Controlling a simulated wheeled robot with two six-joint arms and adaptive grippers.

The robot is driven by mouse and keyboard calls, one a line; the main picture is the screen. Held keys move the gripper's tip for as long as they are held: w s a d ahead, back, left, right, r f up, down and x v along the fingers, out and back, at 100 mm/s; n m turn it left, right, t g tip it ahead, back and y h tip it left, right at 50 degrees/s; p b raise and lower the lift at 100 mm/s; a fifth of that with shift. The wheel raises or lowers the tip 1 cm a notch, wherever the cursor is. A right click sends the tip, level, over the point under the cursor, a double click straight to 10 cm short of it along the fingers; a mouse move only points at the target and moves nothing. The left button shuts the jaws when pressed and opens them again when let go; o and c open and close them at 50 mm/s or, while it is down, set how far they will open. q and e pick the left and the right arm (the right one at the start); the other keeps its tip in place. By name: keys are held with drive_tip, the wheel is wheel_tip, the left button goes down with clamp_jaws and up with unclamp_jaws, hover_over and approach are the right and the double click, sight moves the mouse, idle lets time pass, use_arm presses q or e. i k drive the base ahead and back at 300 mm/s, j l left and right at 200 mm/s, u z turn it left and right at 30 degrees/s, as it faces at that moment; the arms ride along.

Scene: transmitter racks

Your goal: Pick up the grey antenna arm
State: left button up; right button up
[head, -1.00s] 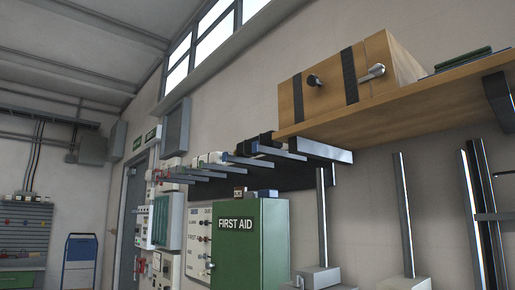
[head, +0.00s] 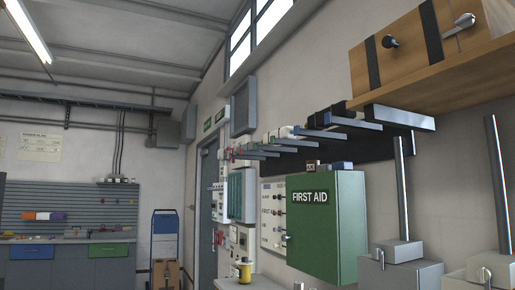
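No part of either gripper shows in the head view. I cannot tell for sure which thing is the grey antenna arm. Several grey bars (head: 399,116) stick out in a row from a dark wall panel below the wooden shelf.
A green first aid cabinet (head: 325,228) hangs on the right wall. A wooden case (head: 405,60) sits on the wooden shelf (head: 443,82). A workbench (head: 70,245) and a blue hand truck (head: 166,225) with a cardboard box stand at the back left.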

sight(249, 146)
drive_tip(key=i+j+u, duration=0.1)
drive_tip(key=u, duration=1)
drive_tip(key=i, duration=3.05)
drive_tip(key=i+j+z, duration=0.25)
drive_tip(key=i+z, duration=0.15)
drive_tip(key=i, duration=0.45)
drive_tip(key=i+j+z, duration=0.35)
drive_tip(key=i, duration=0.5)
drive_tip(key=i+j+z, duration=0.4)
drive_tip(key=i+j, duration=0.3)
drive_tip(key=j, duration=0.1)
